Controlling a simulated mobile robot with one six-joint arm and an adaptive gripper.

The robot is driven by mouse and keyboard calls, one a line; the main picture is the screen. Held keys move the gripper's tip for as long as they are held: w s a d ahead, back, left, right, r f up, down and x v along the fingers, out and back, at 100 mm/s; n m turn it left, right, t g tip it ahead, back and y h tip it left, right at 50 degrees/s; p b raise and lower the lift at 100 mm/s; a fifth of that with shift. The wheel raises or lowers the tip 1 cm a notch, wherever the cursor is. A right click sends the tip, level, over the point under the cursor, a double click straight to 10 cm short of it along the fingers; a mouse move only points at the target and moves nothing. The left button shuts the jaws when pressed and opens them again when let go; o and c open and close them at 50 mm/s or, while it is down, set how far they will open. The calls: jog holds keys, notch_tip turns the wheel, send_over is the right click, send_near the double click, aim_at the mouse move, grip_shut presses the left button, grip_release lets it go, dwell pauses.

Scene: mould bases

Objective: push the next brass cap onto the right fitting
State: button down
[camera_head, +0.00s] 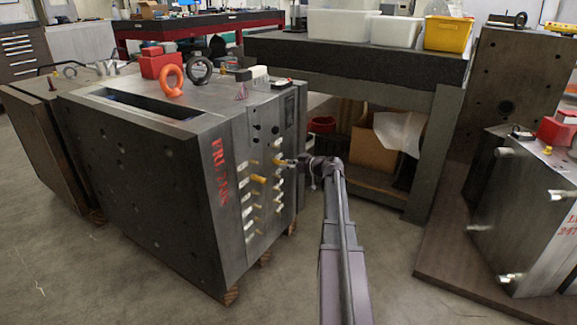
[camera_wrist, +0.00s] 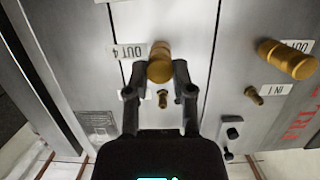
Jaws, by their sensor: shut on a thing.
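My gripper (camera_wrist: 160,72) is shut on a brass cap (camera_wrist: 159,62), close in front of the steel mould base's side panel beside the "OUT 4" label (camera_wrist: 130,51). In the head view my gripper (camera_head: 290,163) reaches the panel from the right. The cap's far end is hidden, so I cannot tell whether it touches or sits on a fitting. A second brass cap (camera_wrist: 287,59) stands out from the panel at the right of the wrist view. Bare brass fittings show near "IN 1" (camera_wrist: 253,95) and between my fingers (camera_wrist: 163,98). Labels appear upside down in the wrist view.
The mould base (camera_head: 150,180) stands on wooden blocks, with an orange lifting ring (camera_head: 172,81) on top. A dark workbench (camera_head: 350,57) with bins stands behind my arm. Another mould (camera_head: 530,210) is at the right. Open floor lies in front.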

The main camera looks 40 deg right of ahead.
jog(key=shift+w, duration=0.1)
jog(key=shift+c, duration=2)
grip_release()
jog(key=o, duration=0.4)
jog(key=shift+s, duration=0.2)
jog(key=p+v, duration=0.1)
jog(key=v, duration=0.5)
jog(key=shift+s+d+p, duration=0.15)
jog(key=shift+s+p, duration=0.15)
jog(key=shift+p, duration=0.1)
jog(key=shift+r, duration=0.1)
